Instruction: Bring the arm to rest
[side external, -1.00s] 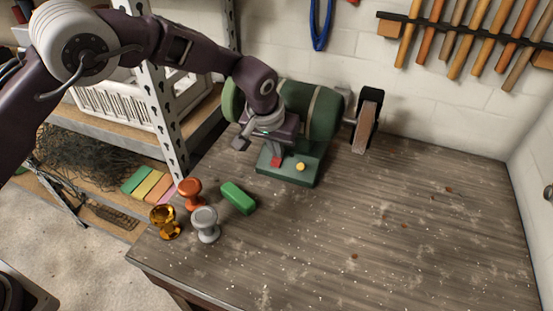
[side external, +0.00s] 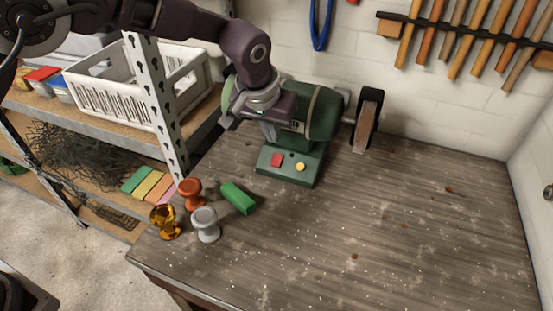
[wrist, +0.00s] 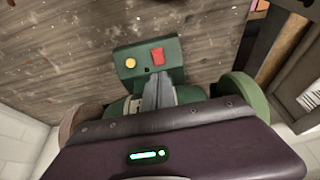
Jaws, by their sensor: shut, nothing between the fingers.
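My gripper (side external: 269,131) hangs in front of the green bench grinder (side external: 318,113) at the back of the workbench. In the wrist view the fingers of my gripper (wrist: 158,80) are together with nothing between them. They point toward the grinder's base (wrist: 140,58), which has a red button (wrist: 158,56) and a yellow button (wrist: 131,63). I cannot tell how much space lies between the fingers and the grinder.
A shelf with a white crate (side external: 140,100) is at left. The bench's right side (side external: 410,220) is clear.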

